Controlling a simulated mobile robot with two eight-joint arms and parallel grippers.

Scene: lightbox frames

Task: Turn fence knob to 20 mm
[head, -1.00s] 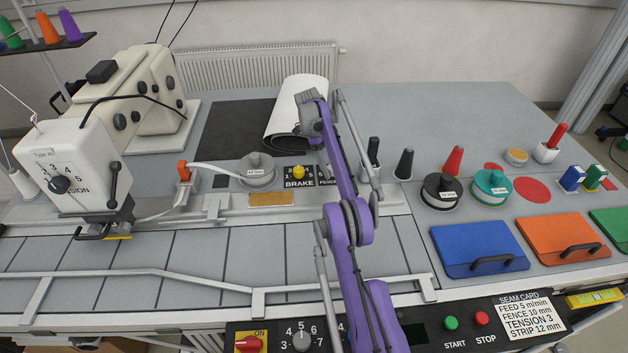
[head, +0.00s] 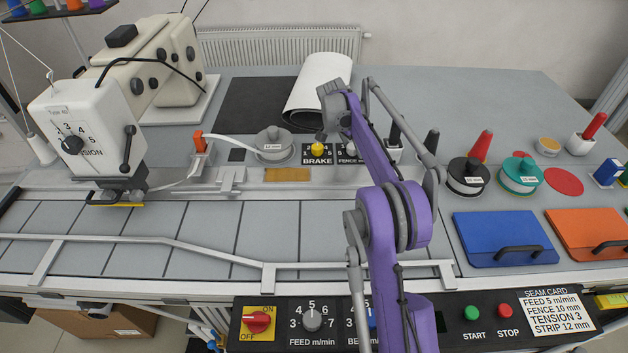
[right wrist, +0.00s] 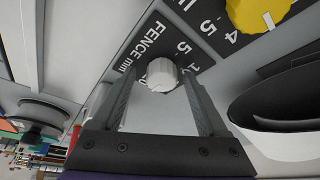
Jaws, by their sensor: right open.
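The fence knob (right wrist: 162,74) is a small pale round knob on a dark plate with the white label FENCE mm in the right wrist view. My right gripper (right wrist: 157,92) is open, with one finger on each side of the knob. Whether either finger touches it I cannot tell. The knob's pointer and exact setting are not clear. In the head view the fence plate (head: 347,160) sits right of the yellow brake knob (head: 318,149), and my purple right arm partly covers that area. My left gripper is not in view.
The yellow brake knob is close beside the fence knob. A white roll (head: 318,88) lies behind. The seam card (head: 555,312) reads FENCE 10 mm.

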